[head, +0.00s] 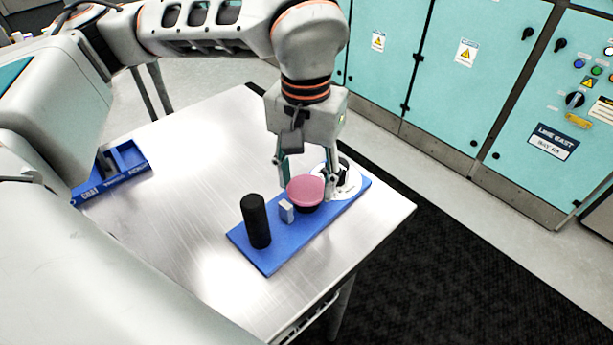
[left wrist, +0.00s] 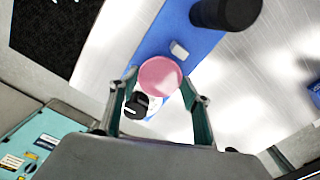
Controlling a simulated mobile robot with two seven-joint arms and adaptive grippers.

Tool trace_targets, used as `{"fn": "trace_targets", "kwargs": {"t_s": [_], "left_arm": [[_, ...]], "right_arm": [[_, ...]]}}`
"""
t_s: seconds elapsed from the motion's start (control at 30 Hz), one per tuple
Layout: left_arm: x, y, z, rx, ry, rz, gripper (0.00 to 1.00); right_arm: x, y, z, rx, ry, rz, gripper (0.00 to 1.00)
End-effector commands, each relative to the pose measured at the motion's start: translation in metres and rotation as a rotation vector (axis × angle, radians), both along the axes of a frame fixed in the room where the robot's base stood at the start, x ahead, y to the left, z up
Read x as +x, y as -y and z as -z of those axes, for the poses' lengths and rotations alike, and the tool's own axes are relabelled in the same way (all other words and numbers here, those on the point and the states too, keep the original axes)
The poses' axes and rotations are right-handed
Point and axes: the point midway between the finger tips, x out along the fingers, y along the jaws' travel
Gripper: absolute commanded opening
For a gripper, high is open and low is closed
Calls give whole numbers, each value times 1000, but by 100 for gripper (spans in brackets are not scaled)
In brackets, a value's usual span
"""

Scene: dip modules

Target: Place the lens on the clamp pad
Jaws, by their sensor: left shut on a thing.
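The lens is a pink disc (head: 305,188) over the blue board. My left gripper (head: 308,188) reaches down from above with a finger on either side of it, shut on the lens. In the left wrist view the lens (left wrist: 160,77) sits between the fingertips, face towards the camera. A dark round piece (head: 306,208), which looks like the clamp pad, shows just under the lens in the head view and is mostly hidden by it. I cannot tell whether the lens touches it. My right gripper is not in view.
The blue board (head: 270,257) also carries a black upright cylinder (head: 256,222), a small grey block (head: 286,211) and a white round part (head: 350,180) with a black piece. A blue tray (head: 125,160) lies at the table's left. The metal table (head: 190,215) between them is clear.

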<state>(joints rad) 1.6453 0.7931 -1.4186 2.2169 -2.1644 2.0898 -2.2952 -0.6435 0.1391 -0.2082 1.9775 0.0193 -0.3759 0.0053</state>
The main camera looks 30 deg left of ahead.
Motion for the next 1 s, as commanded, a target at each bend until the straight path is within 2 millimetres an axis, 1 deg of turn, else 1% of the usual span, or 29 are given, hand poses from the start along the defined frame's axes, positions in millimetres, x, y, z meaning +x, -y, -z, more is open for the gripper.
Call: {"fn": "trace_targets", "kwargs": {"t_s": [0.07, 0.1, 0.13, 0.47, 0.57, 0.67, 1.0], "left_arm": [[0, 0, 4, 1, -2, 0, 33], [0, 0, 3, 1, -1, 0, 58], [0, 0, 3, 1, -1, 0, 64], [0, 0, 2, 0, -1, 0, 64], [0, 0, -4, -1, 1, 0, 64], [1, 0, -16, 0, 4, -1, 64], [0, 0, -85, 0, 4, -2, 64]], "right_arm": [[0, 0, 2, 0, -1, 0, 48], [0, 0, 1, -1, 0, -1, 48], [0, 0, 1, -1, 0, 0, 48], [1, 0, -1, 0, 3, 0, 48], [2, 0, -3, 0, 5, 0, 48], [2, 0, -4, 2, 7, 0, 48], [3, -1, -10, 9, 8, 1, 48]]}}
